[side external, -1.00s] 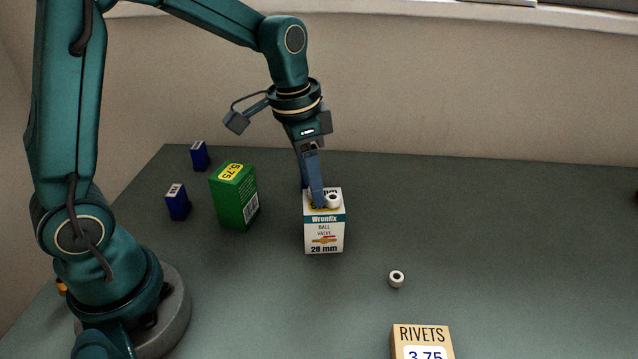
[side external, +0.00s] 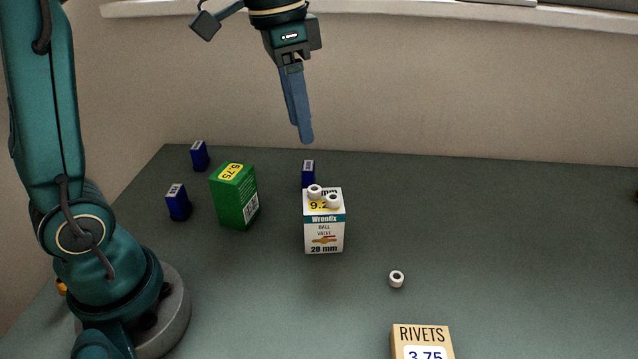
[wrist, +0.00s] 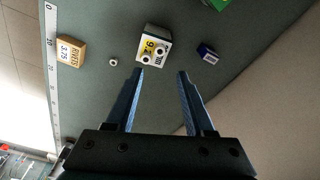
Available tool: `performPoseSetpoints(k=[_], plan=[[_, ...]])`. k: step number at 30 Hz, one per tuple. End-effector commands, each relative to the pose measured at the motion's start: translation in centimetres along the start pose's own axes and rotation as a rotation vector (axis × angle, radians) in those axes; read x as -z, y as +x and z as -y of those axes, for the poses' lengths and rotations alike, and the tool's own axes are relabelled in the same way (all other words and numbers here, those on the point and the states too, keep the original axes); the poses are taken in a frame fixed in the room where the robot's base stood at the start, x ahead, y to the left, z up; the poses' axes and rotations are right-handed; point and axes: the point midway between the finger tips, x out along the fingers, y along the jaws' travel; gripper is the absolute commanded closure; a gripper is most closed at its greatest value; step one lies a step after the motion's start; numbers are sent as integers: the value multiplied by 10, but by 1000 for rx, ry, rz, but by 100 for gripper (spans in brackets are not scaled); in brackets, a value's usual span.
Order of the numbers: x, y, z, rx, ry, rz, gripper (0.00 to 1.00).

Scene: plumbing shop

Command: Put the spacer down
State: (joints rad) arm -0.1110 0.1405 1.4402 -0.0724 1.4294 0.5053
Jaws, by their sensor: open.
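Two white spacers with dark holes rest on top of the white ball valve box: one at the back left (side external: 314,190), the other at the front right (side external: 333,201). The ball valve box (side external: 324,236) stands upright on the table. A third spacer (side external: 396,279) lies on the table to its right. My gripper (side external: 306,140) is up above and behind the box, clear of it. In the wrist view the two fingers (wrist: 160,72) are apart with nothing held between them, and both spacers on the box show beyond the tips.
A green box (side external: 234,197) stands left of the ball valve box. Small blue boxes stand at the left (side external: 178,203), far left (side external: 200,156) and behind the ball valve box (side external: 308,174). A rivets box (side external: 422,341) is at the front.

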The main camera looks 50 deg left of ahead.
Motion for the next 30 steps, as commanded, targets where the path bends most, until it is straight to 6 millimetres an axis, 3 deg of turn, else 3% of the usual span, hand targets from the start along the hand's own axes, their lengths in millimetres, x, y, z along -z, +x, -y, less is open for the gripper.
performPoseSetpoints(k=[7, 12, 21, 30], plan=[[-7, -11, -5, 14, -24, -19, 47], [-35, -12, -23, 61, -116, -94, 47], [-94, 16, -53, 118, -303, -272, 47], [-114, 36, -61, 123, -371, -340, 47]])
